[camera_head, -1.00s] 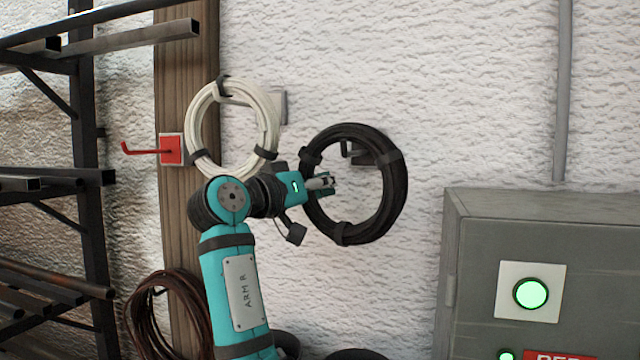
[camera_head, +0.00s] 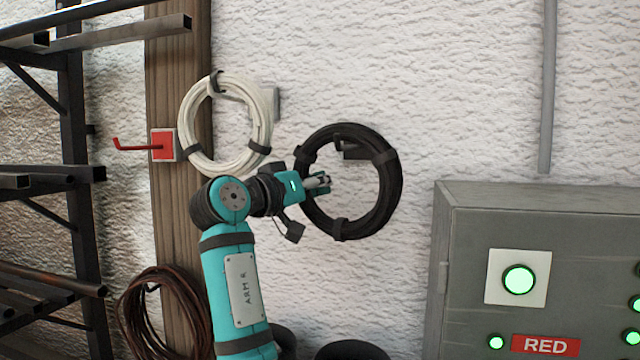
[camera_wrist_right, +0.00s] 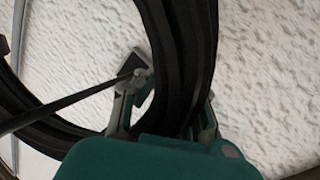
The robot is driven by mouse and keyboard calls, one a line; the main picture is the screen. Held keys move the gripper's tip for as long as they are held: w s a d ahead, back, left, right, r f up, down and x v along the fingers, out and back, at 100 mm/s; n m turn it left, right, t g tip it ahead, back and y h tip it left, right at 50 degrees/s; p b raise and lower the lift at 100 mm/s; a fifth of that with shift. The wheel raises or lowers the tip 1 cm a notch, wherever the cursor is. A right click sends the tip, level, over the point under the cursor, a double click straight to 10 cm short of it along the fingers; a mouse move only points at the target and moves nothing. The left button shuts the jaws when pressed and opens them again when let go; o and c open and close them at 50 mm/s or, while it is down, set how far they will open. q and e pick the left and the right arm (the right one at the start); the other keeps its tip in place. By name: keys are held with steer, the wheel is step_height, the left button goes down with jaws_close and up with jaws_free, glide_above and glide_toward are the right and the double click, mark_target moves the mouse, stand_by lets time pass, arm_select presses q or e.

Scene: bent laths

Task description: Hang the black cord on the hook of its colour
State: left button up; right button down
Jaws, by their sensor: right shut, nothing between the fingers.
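The black cord (camera_head: 389,208) is a round, tied coil, upright in front of the wall at the middle of the head view. The black hook (camera_head: 352,153) shows through the upper part of its opening, with its tip partly covered by the coil's top. I cannot tell whether the coil rests on the hook. My right gripper (camera_head: 322,181) is at the coil's left side, its fingers shut. In the right wrist view the black cord (camera_wrist_right: 182,50) runs very close over the fingers, which are partly hidden. My left gripper is not in view.
A white cord coil (camera_head: 190,130) hangs left, near a grey hook plate (camera_head: 275,100). A red hook (camera_head: 160,146) is on the wooden post (camera_head: 176,225). A brown coil (camera_head: 130,315) hangs lower left. A grey control box (camera_head: 460,260) stands right. A dark rack (camera_head: 75,130) is far left.

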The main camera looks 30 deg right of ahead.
steer(key=c, duration=1.6)
jaws_free()
steer(key=shift+o, duration=0.2)
steer(key=shift+f, duration=0.1)
